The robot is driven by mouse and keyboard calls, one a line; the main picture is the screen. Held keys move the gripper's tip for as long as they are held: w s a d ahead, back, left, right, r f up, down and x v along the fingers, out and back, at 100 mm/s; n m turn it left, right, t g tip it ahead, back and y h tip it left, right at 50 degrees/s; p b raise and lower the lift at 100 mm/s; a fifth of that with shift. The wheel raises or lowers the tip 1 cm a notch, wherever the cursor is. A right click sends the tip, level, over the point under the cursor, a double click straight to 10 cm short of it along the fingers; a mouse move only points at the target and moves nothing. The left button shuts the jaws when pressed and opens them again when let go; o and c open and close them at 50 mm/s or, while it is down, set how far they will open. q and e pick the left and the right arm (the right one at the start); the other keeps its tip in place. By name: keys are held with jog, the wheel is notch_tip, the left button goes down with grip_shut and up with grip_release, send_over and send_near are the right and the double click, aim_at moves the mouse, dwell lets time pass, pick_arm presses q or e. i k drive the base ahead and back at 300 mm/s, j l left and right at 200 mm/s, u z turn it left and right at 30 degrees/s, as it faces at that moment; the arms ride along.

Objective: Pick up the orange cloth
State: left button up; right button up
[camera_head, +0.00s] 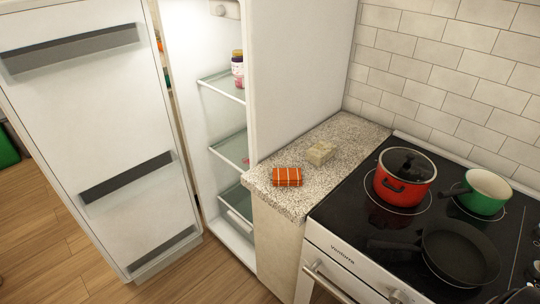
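The orange cloth (287,177) is a small folded piece with pale stripes. It lies flat near the front edge of the speckled countertop (330,147), between the open fridge and the stove. Neither of my grippers shows in the head view, so nothing is seen touching the cloth.
The fridge door (95,120) stands open at left. The stove (370,238) at right carries a red pot (403,192), a green pot (486,205) and a black pan (460,252). Wooden floor (55,240) shows at lower left.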

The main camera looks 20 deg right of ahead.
aim_at(281, 177)
jog(key=i+z, duration=0.15)
jog(key=z, duration=0.3)
jog(key=i+z, duration=0.2)
jog(key=z, duration=0.3)
